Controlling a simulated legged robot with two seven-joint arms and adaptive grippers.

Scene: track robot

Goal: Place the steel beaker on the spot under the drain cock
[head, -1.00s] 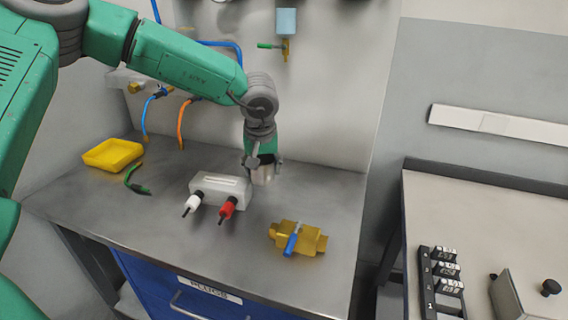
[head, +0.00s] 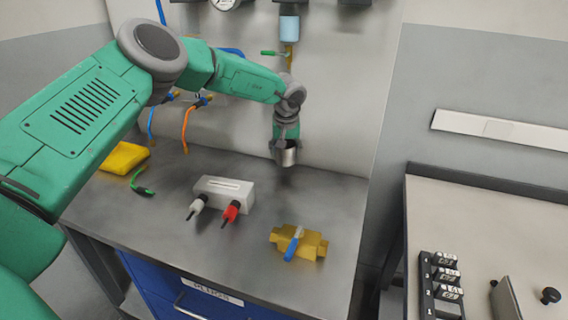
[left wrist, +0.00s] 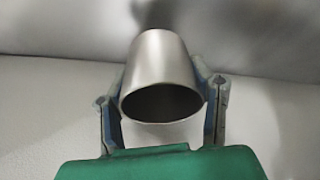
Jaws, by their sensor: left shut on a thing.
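The steel beaker (head: 288,157) is a small grey metal cup, held just above the bench near the back panel. My left gripper (head: 285,141) is shut on it. In the left wrist view the beaker (left wrist: 160,75) sits between the two fingers of the gripper (left wrist: 163,100), one on each side. The drain cock (head: 276,53), with a green lever and brass body, is on the back panel below a light blue cup (head: 289,30). The beaker is below the cock in the picture. A marked spot on the bench cannot be made out. My right gripper is not in view.
A white block with white and red plugs (head: 225,192) stands left of the beaker. A yellow fixture with a blue handle (head: 310,241) lies in front. A yellow tray (head: 122,158) and green-and-black piece (head: 140,183) are at left. The bench right of the beaker is clear.

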